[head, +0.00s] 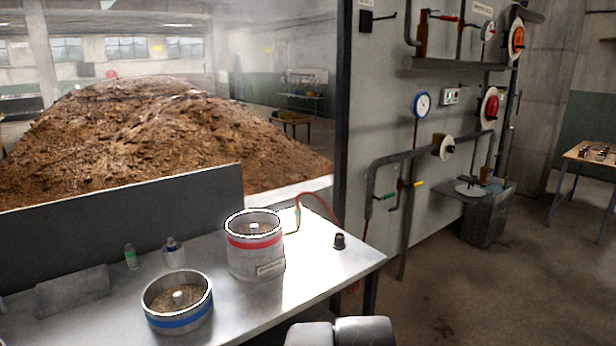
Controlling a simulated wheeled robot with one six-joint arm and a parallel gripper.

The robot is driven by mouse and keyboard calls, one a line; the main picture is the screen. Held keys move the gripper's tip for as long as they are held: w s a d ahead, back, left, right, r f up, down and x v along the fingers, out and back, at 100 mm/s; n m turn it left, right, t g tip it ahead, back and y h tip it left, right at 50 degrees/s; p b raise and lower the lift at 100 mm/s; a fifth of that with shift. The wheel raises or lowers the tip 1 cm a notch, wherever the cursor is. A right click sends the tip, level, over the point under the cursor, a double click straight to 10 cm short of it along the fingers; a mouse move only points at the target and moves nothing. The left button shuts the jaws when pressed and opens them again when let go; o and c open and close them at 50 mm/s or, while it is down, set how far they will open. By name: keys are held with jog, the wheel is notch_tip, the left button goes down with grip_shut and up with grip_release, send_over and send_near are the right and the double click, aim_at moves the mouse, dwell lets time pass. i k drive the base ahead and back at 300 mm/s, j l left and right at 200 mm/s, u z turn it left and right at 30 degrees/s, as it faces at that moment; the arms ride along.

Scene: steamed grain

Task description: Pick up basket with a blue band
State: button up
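The basket with a blue band (178,318) stands upright at the front left of the metal table. It is a low, round metal container with brown grain inside and a small white knob in its middle. A taller metal basket with a red band (256,262) stands behind it to the right, with a white label low on its side. It too holds brown matter and a pale knob. A dark grey rounded part of my own body shows at the bottom edge, right of the blue-banded basket. My gripper's fingers are not visible.
The metal table (335,262) has free room at its right. Two small bottles (173,254) stand behind the blue-banded basket. A small black object (340,241) and a red hose (318,203) are near the back right. Pipes and gauges line the wall (385,110).

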aim_at(176, 303)
jog(key=i, duration=0.15)
jog(key=j+u, duration=0.2)
jog(key=j, duration=0.15)
jog(key=i+j+u, duration=0.2)
jog(key=j, duration=0.15)
jog(key=i+j+u, duration=0.2)
jog(key=j, duration=0.15)
jog(key=j+u, duration=0.15)
jog(key=j, duration=0.2)
jog(key=i+j+u, duration=0.2)
jog(key=j, duration=0.15)
